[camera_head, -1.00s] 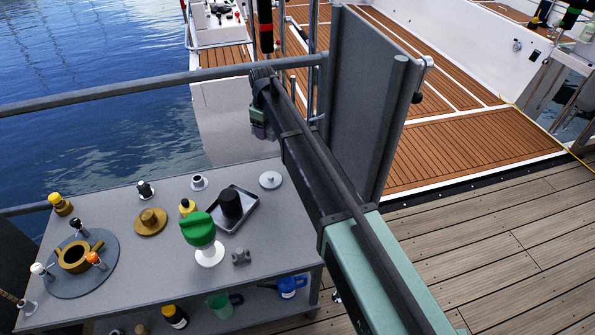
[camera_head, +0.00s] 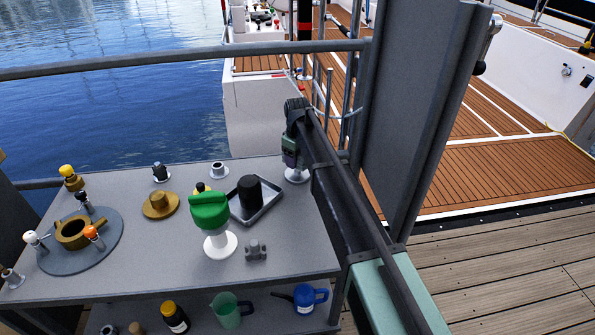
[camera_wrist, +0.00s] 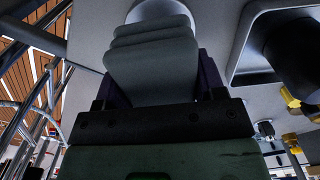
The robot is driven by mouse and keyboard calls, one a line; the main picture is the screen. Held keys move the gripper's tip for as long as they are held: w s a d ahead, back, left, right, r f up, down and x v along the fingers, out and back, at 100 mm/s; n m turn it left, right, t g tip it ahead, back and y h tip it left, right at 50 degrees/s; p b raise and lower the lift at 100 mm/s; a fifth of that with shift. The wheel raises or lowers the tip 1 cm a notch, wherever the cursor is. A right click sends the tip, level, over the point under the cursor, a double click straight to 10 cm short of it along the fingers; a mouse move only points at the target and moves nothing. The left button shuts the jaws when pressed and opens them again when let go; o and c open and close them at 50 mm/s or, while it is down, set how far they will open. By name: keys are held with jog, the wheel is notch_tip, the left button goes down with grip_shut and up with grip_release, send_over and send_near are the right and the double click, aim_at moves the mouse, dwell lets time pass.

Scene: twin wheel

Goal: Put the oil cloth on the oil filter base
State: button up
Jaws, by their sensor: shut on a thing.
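My gripper (camera_head: 291,158) is over the far right corner of the table, just above a small pale round base (camera_head: 297,176), which I take to be the oil filter base. In the wrist view my gripper (camera_wrist: 152,85) is shut on a grey folded, layered piece, which I take to be the oil cloth (camera_wrist: 150,50). A pale rounded part of the base (camera_wrist: 160,9) shows just beyond the cloth. The cloth hides the rest of it, and I cannot tell whether they touch. In the head view the cloth is hard to make out.
A tray (camera_head: 268,206) with a black cylinder (camera_head: 250,191) is left of my gripper. A green-topped white stand (camera_head: 210,215), a brass hat-shaped part (camera_head: 160,204) and a round plate (camera_head: 60,262) stand farther left. A rail (camera_head: 180,61) runs behind; a grey panel (camera_head: 410,110) is at right.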

notch_tip(320, 180, down, 3)
jog(key=shift+f+b, duration=0.1)
jog(key=shift+b, duration=0.6)
jog(key=shift+r, duration=0.3)
jog(key=shift+f, duration=0.15)
jog(key=o, duration=0.9)
notch_tip(320, 180, up, 13)
jog(key=p, duration=1.2)
jog(key=shift+f+p, duration=0.2)
jog(key=shift+p, duration=0.15)
jog(key=shift+f, duration=0.1)
